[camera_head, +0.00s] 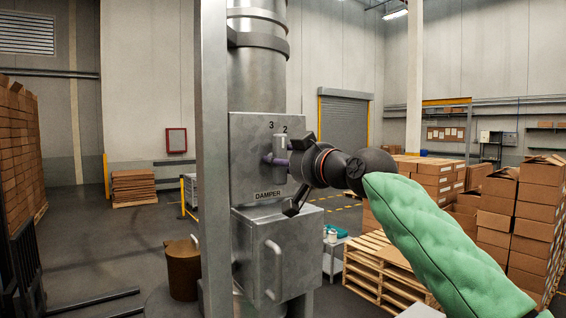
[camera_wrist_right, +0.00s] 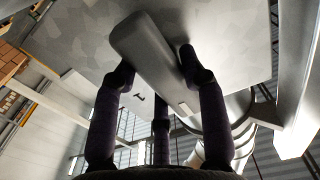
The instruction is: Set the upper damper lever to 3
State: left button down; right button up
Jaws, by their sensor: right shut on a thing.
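The upper damper lever (camera_head: 281,144) is a pale grey bar on the galvanised damper plate (camera_head: 250,140). The plate bears the black figures 3 and 2 and the word DAMPER. In the head view the bar stands roughly upright, just below the 2; my gripper hides part of it. My right gripper (camera_head: 283,162) is shut on the lever, which also shows as a grey bar (camera_wrist_right: 150,55) between the dark purple fingers in the right wrist view. My left gripper is not in view.
A lower metal box with a curved handle (camera_head: 274,268) juts out below the plate. A grey upright post (camera_head: 214,150) stands just left of it. Pallets (camera_head: 372,268) and cartons (camera_head: 520,205) fill the right; a brown bin (camera_head: 183,268) stands left.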

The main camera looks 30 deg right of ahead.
dwell(0.5)
jog(key=o, duration=1.2)
jog(key=shift+w, duration=0.1)
jog(key=shift+c, duration=0.2)
jog(key=s, duration=1.2)
jog(key=shift+d, duration=0.45)
jog(key=shift+f, duration=0.1)
